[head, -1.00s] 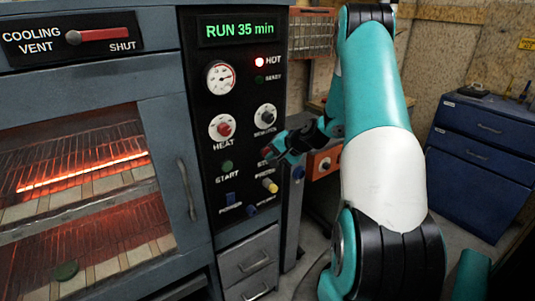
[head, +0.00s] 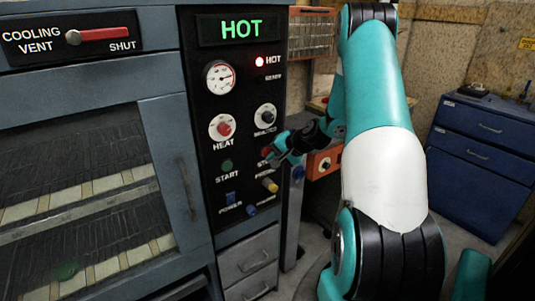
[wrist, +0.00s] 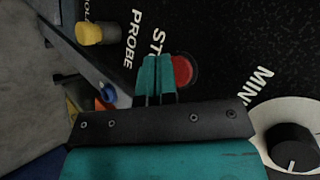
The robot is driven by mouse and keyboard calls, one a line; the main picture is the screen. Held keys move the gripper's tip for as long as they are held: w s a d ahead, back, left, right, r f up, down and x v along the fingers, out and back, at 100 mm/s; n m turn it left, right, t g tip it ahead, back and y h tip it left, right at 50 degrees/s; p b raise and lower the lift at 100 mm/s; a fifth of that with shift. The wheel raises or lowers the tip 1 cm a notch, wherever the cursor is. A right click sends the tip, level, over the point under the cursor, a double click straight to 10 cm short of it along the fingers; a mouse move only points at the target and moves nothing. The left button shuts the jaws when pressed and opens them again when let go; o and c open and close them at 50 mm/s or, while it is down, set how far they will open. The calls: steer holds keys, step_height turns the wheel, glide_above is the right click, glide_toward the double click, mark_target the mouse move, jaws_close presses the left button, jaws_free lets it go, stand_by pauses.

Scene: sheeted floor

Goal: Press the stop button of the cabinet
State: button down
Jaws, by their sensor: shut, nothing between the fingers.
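The cabinet's black control panel (head: 213,133) stands left of my arm. Its display (head: 241,29) reads HOT in green, and a red lamp labelled HOT (head: 259,62) is lit. The red stop button (head: 266,151) is partly hidden by my gripper (head: 273,159). In the wrist view the red stop button (wrist: 184,70) shows beside the teal fingertips (wrist: 155,62), which overlap its left edge and part of the label. The fingers are together and empty. Whether they touch the button, or how deep it sits, I cannot tell.
Near the stop button are a yellow knob (head: 270,185), labelled PROBE in the wrist view, a green start button (head: 226,166) and a black-centred white dial (head: 265,115). The oven window (head: 75,190) is dark.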

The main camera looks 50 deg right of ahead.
steer(key=shift+s+a, duration=0.1)
steer(key=shift+s, duration=0.1)
steer(key=shift+s, duration=0.1)
steer(key=s, duration=0.2)
steer(key=s+a, duration=0.1)
steer(key=s, duration=0.1)
steer(key=shift+s+b, duration=0.3)
steer(key=shift+s, duration=0.05)
steer(key=shift+a, duration=0.15)
stand_by(0.7)
